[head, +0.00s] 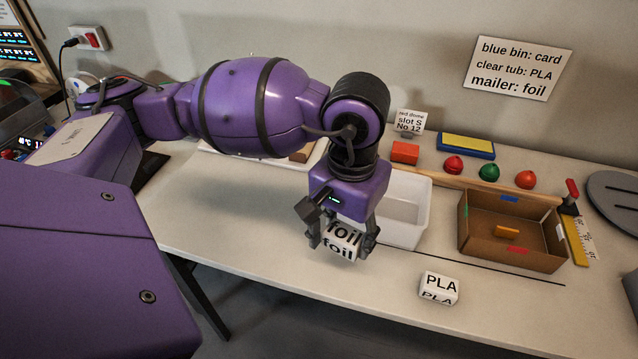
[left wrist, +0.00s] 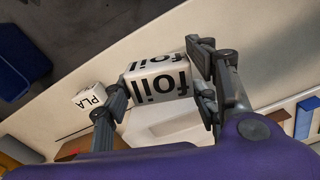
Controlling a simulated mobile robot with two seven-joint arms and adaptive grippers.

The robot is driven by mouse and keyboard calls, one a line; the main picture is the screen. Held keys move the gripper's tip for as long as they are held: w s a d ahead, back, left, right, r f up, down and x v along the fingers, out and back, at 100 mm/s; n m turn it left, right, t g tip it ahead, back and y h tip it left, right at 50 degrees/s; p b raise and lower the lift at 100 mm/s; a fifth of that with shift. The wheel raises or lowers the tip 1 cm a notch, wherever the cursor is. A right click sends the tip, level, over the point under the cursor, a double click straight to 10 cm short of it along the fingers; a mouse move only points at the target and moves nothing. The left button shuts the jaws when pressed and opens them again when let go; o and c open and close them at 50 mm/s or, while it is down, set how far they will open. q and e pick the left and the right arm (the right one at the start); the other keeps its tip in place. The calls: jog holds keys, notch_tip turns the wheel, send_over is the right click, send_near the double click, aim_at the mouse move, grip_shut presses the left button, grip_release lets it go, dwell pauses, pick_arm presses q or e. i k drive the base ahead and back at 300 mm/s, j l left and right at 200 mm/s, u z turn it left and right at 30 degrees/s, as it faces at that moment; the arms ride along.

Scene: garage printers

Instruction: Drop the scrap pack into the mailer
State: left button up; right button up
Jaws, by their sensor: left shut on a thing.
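The scrap pack (head: 342,242) is a small white block marked "foil" in black. My left gripper (head: 341,238) is shut on it, one finger on each side, and holds it over the table in front of the white tub (head: 405,238). The pack also shows between the fingers in the left wrist view (left wrist: 158,85). No object is labelled as the mailer; the brown open cardboard box (head: 500,252) right of the tub may be it. The box is apart from the gripper and has small coloured pieces inside. My right gripper is not in view.
A white "PLA" block (head: 438,288) lies on the table near the front edge. A wall sign (head: 517,68) reads "mailer: foil". Red, green and orange knobs (head: 489,172) stand behind the box. A blue bin (left wrist: 20,65) stands on the floor.

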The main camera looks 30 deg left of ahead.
aim_at(493, 223)
jog(key=i+j+z, duration=0.4)
jog(key=i+j, duration=0.2)
jog(key=z, duration=0.8)
jog(key=i+j, duration=0.05)
